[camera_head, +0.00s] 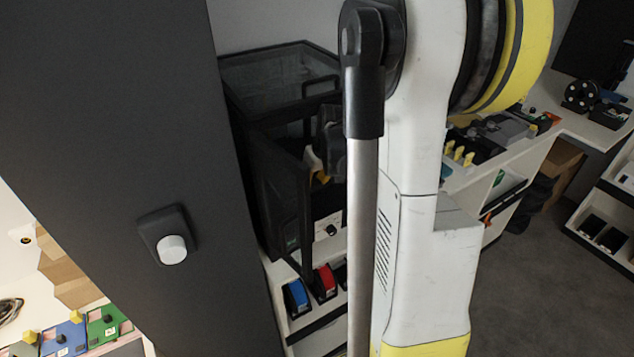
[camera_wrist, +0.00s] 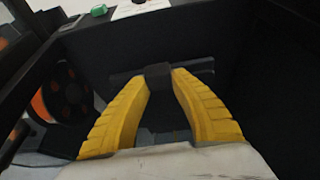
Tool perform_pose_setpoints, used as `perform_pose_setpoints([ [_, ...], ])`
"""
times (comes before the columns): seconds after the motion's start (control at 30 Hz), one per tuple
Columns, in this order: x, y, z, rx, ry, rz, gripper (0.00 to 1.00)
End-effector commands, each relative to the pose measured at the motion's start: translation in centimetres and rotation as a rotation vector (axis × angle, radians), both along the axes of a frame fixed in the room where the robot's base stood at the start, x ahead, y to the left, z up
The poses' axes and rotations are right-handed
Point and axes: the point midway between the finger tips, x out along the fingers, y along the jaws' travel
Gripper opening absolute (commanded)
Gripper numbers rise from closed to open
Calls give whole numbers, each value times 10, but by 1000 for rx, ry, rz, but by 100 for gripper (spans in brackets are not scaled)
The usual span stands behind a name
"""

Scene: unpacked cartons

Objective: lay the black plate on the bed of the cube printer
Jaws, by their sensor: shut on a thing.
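The cube printer (camera_head: 281,72) is a black-framed box with clear panels, standing left of centre in the head view, partly behind my arm. Its front door appears open. In the wrist view, the yellow fingers of my gripper (camera_wrist: 160,74) are shut on a dark flat thing, which I take for the black plate (camera_wrist: 157,83); its outline blends into the dark surroundings. In the head view, a bit of yellow of my gripper (camera_head: 322,178) shows at the printer's front opening, mostly hidden. The bed is not clearly visible, and I cannot tell whether the plate touches it.
A tall dark panel (camera_head: 130,120) with a white knob stands at the left. Blue (camera_head: 297,296) and red (camera_head: 324,281) items sit on a shelf below the printer. An orange-and-black spool (camera_wrist: 66,95) is left of the fingers in the wrist view. Open floor (camera_head: 530,290) lies at right.

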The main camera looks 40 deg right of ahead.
Motion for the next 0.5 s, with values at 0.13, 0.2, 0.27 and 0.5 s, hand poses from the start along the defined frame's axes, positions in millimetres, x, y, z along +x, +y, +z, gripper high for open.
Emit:
perform_pose_setpoints([
  [0.13, 11, -2, 9, -1, -6, 8, 0],
  [0.2, 11, -2, 9, -1, -6, 8, 0],
  [0.27, 11, -2, 8, -1, -6, 8, 0],
  [0.5, 11, -2, 2, -1, -5, 8, 0],
])
